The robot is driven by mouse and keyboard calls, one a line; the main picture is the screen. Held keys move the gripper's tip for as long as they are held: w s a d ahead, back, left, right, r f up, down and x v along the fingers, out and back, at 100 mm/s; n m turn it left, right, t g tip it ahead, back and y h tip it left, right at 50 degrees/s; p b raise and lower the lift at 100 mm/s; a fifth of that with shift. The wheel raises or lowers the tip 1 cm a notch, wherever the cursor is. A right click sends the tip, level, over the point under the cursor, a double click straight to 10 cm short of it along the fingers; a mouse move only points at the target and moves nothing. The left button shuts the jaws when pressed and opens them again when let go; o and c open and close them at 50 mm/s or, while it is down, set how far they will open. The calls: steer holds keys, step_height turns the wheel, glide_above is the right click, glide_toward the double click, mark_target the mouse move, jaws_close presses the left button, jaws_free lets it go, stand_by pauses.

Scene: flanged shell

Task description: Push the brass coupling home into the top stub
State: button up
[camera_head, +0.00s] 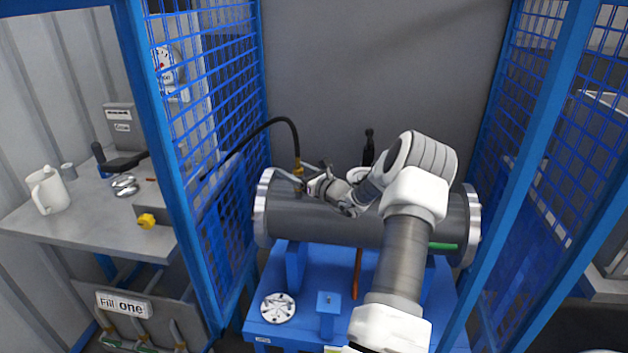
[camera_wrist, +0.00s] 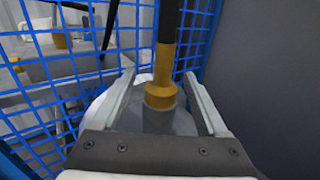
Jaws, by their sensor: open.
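The brass coupling (camera_head: 297,170) is on the end of a black hose above the left part of the grey shell (camera_head: 330,220). In the wrist view the coupling (camera_wrist: 159,92) stands upright, its lower end meeting the top of the grey stub (camera_wrist: 158,118). I cannot tell how deep it sits. My gripper (camera_wrist: 159,76) is open, with one finger on each side of the coupling and a visible gap to each. In the head view my gripper (camera_head: 299,176) reaches in from the right at the coupling's height.
Blue mesh panels (camera_head: 205,110) and posts stand left and right of the shell. The black hose (camera_head: 275,122) arches in from the left. A dark upright fitting (camera_head: 368,148) stands behind my arm. The blue stand (camera_head: 300,330) carries a round plate (camera_head: 278,307). A side bench (camera_head: 90,215) holds a jug.

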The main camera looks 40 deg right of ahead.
steer(key=s+p, duration=0.1)
steer(key=s, duration=1.5)
steer(key=shift+d, duration=0.4)
steer(key=shift+a+r, duration=0.1)
